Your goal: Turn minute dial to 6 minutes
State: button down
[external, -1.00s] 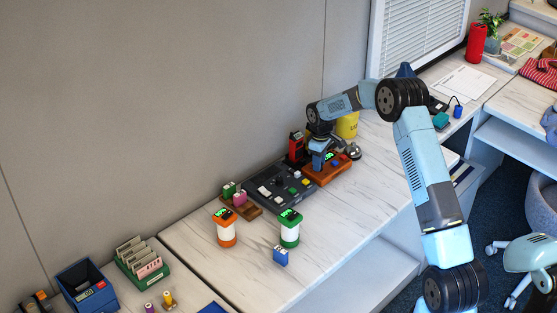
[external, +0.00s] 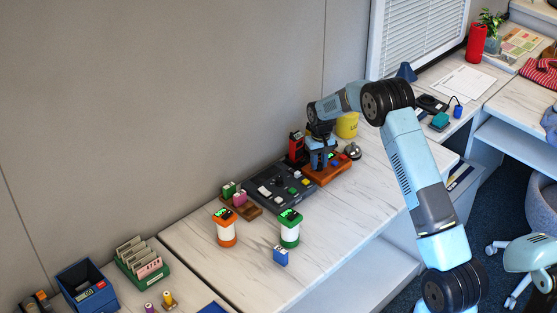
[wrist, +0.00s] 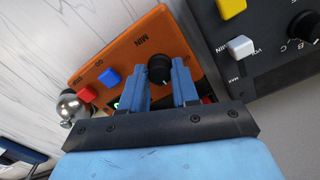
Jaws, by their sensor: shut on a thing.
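The minute dial (wrist: 160,68) is a small black knob on an orange timer box (wrist: 124,59), beside the printed letters MIN. My gripper (wrist: 158,73) points at the box face with one blue finger on each side of the dial, shut on it. The box also carries a blue button (wrist: 109,77) and a red button (wrist: 87,94). Part of a green display shows beside the left finger; its reading is hidden. In the external view my gripper (external: 321,158) is down at the orange box (external: 340,170) on the white desk.
A dark control panel (external: 268,203) with buttons and knobs adjoins the box. A red device (external: 296,148) stands behind it, and a silver bell (external: 352,151) is beside it. Orange (external: 227,232) and green (external: 289,232) canisters stand nearer. The desk's front right is clear.

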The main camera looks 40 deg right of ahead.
aim_at(319, 164)
dwell(0.3)
jog(key=c, duration=0.8)
grip_release()
jog(key=shift+c, duration=0.2)
notch_tip(319, 164, up, 14)
jog(key=shift+f, duration=0.15)
